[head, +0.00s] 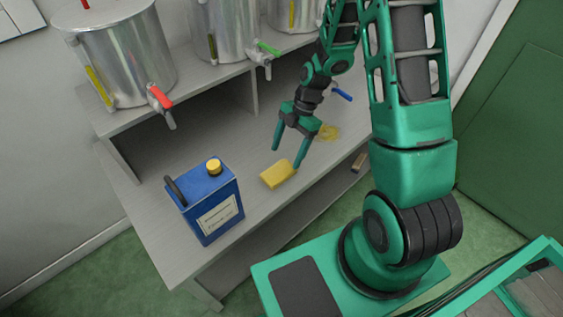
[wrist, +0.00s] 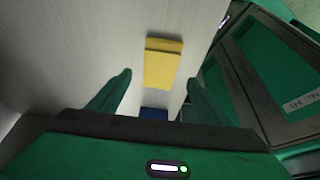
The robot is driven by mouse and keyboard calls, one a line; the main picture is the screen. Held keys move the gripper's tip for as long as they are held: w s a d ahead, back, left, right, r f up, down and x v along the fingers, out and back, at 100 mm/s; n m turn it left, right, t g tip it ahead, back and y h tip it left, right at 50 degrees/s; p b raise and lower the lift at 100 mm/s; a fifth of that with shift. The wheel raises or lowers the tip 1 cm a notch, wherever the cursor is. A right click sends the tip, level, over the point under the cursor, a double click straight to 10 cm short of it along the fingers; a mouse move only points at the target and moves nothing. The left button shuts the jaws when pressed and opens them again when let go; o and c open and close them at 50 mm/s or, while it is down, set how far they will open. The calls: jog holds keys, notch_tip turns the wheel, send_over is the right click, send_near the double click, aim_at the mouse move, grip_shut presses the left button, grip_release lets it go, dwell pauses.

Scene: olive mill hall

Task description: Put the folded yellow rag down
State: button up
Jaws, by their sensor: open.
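The folded yellow rag (head: 278,174) lies flat on the grey bench top, near its front edge. It also shows in the wrist view (wrist: 163,65), beyond and between my fingertips. My gripper (head: 287,156) is open, with its green fingers apart and nothing between them. In the head view, one fingertip is close to the rag's right end; I cannot tell whether it touches. Both fingers also show in the wrist view (wrist: 160,90).
A blue canister (head: 208,205) with a yellow cap stands on the bench left of the rag. A yellowish patch (head: 328,132) lies behind my gripper. Steel tanks (head: 125,55) with taps stand on the raised shelf. Bare bench (head: 165,150) lies behind the canister.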

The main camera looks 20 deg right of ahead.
jog(key=shift+v, duration=2.6)
jog(key=s+d+r+m+h, duration=0.3)
jog(key=s+d+r+m, duration=0.55)
jog(key=r+m, duration=0.4)
jog(key=s+d+r+m, duration=0.1)
jog(key=s+r+m, duration=0.3)
jog(key=s+m, duration=0.3)
jog(key=s+d+r+m+t+h, duration=0.1)
jog(key=s+d+r+m, duration=0.1)
jog(key=s+m, duration=0.6)
jog(key=shift+s+d+r, duration=0.35)
jog(key=shift+s+r, duration=0.45)
jog(key=shift+r, duration=0.1)
jog(key=shift+m, duration=0.25)
jog(key=shift+w+f, duration=0.25)
jog(key=shift+w, duration=0.4)
